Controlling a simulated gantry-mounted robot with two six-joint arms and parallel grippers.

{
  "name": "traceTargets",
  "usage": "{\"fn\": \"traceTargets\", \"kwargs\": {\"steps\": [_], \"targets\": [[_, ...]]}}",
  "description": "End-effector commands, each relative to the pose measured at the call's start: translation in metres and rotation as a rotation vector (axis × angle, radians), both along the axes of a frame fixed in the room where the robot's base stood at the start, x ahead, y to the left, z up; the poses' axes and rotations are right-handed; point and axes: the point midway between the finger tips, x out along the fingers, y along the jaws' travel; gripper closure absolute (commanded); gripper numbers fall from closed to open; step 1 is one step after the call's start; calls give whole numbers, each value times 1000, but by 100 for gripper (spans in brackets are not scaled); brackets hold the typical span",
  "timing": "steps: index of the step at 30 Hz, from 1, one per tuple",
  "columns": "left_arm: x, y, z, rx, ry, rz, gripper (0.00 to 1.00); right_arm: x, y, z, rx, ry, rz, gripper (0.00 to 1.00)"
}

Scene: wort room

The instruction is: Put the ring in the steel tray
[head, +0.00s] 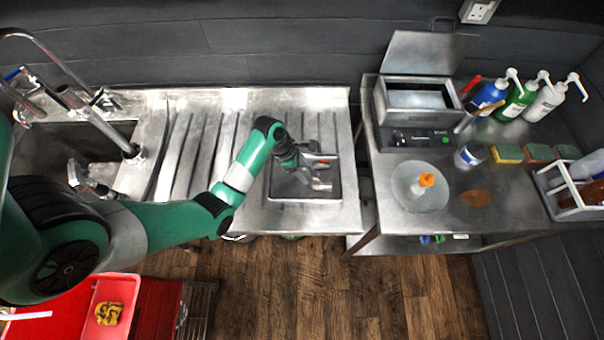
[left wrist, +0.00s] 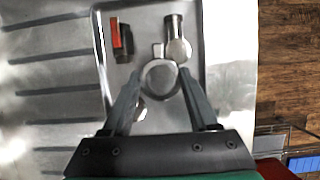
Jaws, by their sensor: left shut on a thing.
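The steel tray (head: 308,200) lies on the ribbed drainboard in the head view; its floor (left wrist: 146,20) fills the middle of the left wrist view. My left gripper (head: 308,180) is over the tray, pointing down. In the left wrist view its fingers (left wrist: 160,76) are shut on the round steel ring (left wrist: 160,78), which has a small lug at its far side. The ring is inside the tray's outline; I cannot tell whether it touches the floor. In the head view the gripper mostly hides it. My right gripper is not in view.
In the tray lie a red-and-black part (left wrist: 122,40) and a steel cylindrical fitting (left wrist: 177,40) close to the ring. A tall tap (head: 105,125) stands at the left sink.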

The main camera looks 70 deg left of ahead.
Motion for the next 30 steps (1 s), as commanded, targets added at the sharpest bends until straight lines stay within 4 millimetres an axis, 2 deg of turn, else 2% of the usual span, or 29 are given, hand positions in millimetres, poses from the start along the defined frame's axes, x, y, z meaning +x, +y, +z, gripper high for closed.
{"fn": "traceTargets", "kwargs": {"steps": [3, 10, 16, 27, 28, 30], "targets": [[1, 9, -11, 0, 0, 1, 100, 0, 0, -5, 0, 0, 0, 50], [1, 15, -18, 0, 0, 1, 100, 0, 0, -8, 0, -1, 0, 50], [1, 16, -48, 0, 1, 0, 100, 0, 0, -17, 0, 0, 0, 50], [1, 16, -53, 1, 0, 0, 100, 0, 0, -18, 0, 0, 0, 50], [1, 16, -52, 1, 1, 0, 37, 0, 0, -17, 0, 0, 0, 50], [1, 16, -52, 1, 0, 0, 24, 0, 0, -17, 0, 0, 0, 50]]}}
